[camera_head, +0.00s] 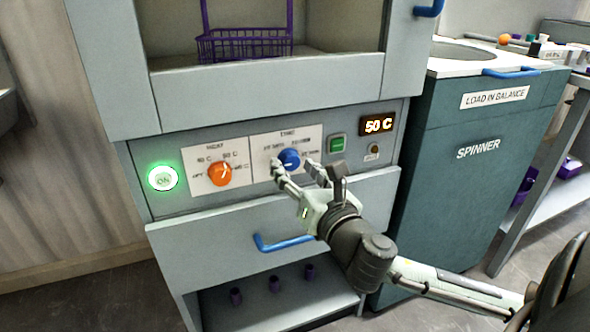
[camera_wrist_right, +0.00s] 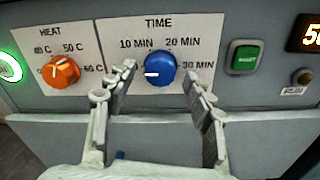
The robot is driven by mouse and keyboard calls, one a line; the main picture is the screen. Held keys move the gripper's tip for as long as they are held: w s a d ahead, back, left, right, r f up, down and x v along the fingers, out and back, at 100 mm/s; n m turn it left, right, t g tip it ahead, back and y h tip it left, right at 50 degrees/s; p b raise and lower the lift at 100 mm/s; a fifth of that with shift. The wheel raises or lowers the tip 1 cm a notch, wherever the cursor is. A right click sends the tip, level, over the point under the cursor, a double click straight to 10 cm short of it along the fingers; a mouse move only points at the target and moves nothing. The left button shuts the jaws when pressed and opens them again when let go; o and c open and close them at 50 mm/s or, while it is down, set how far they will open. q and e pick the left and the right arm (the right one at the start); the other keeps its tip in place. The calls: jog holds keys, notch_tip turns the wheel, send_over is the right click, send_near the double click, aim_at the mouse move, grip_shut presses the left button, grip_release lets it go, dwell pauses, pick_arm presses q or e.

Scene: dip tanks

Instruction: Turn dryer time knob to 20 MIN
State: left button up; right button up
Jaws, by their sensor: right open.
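The blue time knob (camera_head: 289,159) is on the dryer's front panel, under the TIME label. In the right wrist view the knob (camera_wrist_right: 161,68) has a white pointer mark directed left, away from the 20 MIN label (camera_wrist_right: 183,42) at its upper right. The 10 MIN label is at its upper left and 30 MIN at its right. My right gripper (camera_head: 293,172) is open, with one finger on each side of the knob. In the wrist view both fingers (camera_wrist_right: 159,82) stand apart from it with gaps. My left gripper is out of view.
The orange heat knob (camera_head: 220,173) is left of the time knob, beside a lit green ON button (camera_head: 162,178). A green button (camera_head: 337,144) and a 50 C display (camera_head: 377,125) are to the right. A blue drawer handle (camera_head: 283,244) is below. The spinner (camera_head: 470,165) stands at right.

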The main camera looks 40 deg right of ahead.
jog(key=shift+w, duration=0.2)
jog(key=shift+c, duration=0.2)
jog(key=c, duration=1.1)
